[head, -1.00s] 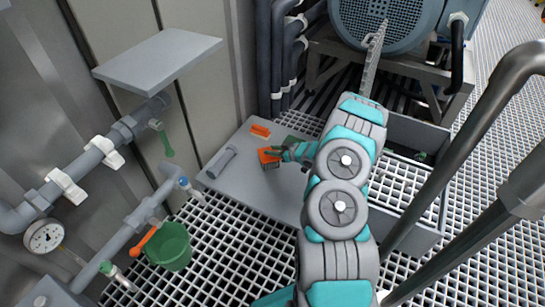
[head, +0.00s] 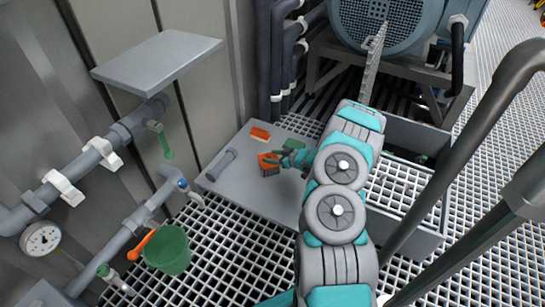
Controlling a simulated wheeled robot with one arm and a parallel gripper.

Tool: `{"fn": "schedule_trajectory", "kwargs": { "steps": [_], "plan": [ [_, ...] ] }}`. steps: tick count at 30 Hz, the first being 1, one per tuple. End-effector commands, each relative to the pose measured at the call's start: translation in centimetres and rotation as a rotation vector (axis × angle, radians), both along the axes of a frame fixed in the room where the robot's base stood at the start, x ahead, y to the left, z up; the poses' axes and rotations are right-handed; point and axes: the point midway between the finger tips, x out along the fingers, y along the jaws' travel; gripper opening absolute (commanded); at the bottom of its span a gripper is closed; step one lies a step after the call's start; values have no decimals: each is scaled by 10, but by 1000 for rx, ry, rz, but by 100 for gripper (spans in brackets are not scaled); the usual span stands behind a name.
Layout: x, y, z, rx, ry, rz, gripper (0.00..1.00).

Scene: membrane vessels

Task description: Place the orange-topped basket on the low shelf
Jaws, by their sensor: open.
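A small dark basket with an orange top (head: 268,160) stands on the low grey shelf (head: 238,188). My gripper (head: 279,157) is at the right side of the basket, with its jaws open close to the orange top. From this view I cannot tell whether a finger still touches the basket. My arm reaches in from the lower right and hides the right part of the shelf.
On the shelf lie an orange piece (head: 260,134), a grey cylinder (head: 221,164) and a green piece (head: 294,145) behind my gripper. A green bucket (head: 168,252), pipes with a gauge (head: 40,239) and a higher grey plate (head: 158,55) are at left. Handrails stand at right.

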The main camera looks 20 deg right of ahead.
Motion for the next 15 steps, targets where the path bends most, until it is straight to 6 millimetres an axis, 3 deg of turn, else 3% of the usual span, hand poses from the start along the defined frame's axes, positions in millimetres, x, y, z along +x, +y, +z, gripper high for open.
{"fn": "schedule_trajectory", "kwargs": {
  "steps": [5,15],
  "plan": [
    [0,0,4,0,-1,-1,61],
    [-42,-23,31,1,-2,-4,61]
  ]
}}
